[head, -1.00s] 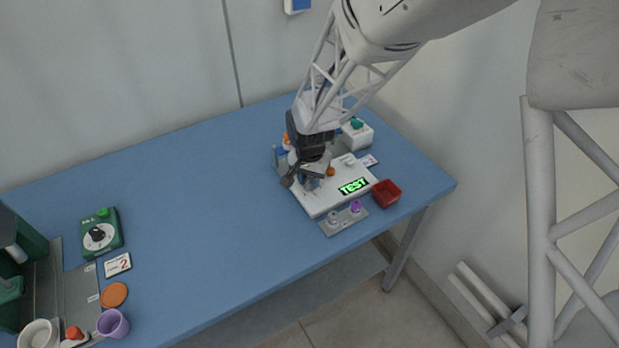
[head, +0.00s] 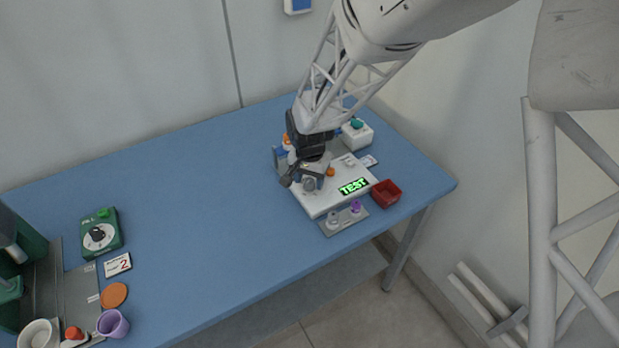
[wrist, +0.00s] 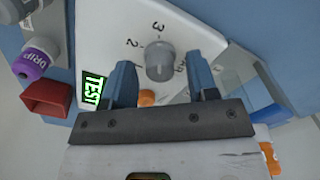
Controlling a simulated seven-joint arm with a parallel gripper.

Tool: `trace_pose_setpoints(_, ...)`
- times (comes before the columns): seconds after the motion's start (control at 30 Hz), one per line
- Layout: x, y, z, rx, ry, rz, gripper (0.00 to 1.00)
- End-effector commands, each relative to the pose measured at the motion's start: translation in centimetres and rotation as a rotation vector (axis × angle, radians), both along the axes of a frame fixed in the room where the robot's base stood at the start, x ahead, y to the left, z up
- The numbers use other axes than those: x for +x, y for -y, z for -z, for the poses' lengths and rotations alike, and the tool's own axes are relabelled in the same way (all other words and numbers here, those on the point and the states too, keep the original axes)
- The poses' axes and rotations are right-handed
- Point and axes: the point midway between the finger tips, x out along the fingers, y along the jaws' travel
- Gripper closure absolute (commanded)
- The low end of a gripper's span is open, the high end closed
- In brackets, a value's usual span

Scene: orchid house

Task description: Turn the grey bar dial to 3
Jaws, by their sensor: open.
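The grey bar dial (wrist: 158,60) sits on a white panel (wrist: 195,35), with printed numbers including 2 and 3 around it. The 3 is above the dial in the wrist view and the 2 is to its upper left. I cannot tell which mark the bar points to. In the head view the dial (head: 309,184) shows just below my gripper (head: 307,172). In the wrist view my gripper (wrist: 160,68) is open, one blue finger on each side of the dial, with visible gaps. Nothing is held.
A green TEST display (head: 353,187) and an orange knob (head: 331,172) are on the same panel. A red tray (head: 386,193) and a grey strip with a purple knob (head: 356,206) stand close by. A green timer box (head: 101,234) is far left. The table's middle is clear.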

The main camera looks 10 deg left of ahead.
Motion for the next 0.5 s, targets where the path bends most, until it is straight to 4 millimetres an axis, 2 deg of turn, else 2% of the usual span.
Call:
trace_pose_setpoints(0.27, 0.0, 0.0, -1.9, 0.001, 0.002, 0.0, 0.47)
trace_pose_setpoints(0.5, 0.0, 0.0, -5.0, 0.002, 0.002, 0.0, 0.47)
